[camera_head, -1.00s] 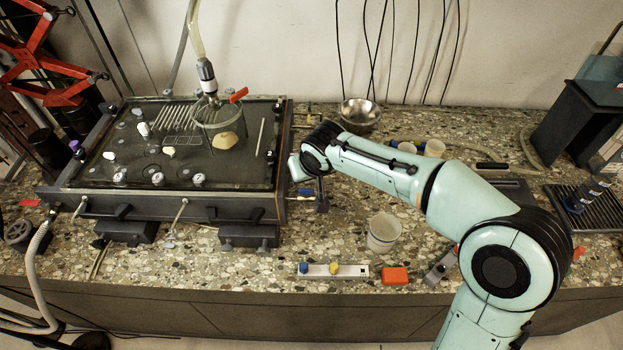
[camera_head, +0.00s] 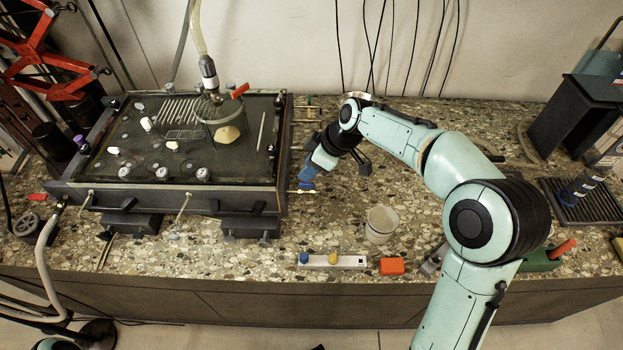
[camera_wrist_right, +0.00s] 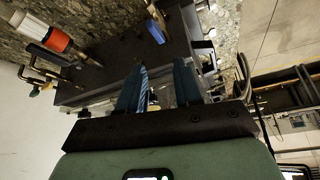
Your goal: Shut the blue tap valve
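The blue tap valve (camera_head: 306,186) is a small blue handle on a brass tap at the right side of the dark tank (camera_head: 240,200). My right gripper (camera_head: 334,169) is close to it, and its wrist partly covers that area. In the right wrist view, my right gripper (camera_wrist_right: 160,72) is open, with two separate blue-grey fingers and nothing between them. A small blue block (camera_wrist_right: 155,31), seemingly the valve handle, lies beyond the fingertips, apart from them. My left gripper is not in view.
Another brass tap (camera_head: 305,113) sticks out farther back. A beaker (camera_head: 381,224), a white strip with blue and yellow knobs (camera_head: 332,261) and a red box (camera_head: 391,266) stand in front. A red lever (camera_head: 240,90) sits above the tank.

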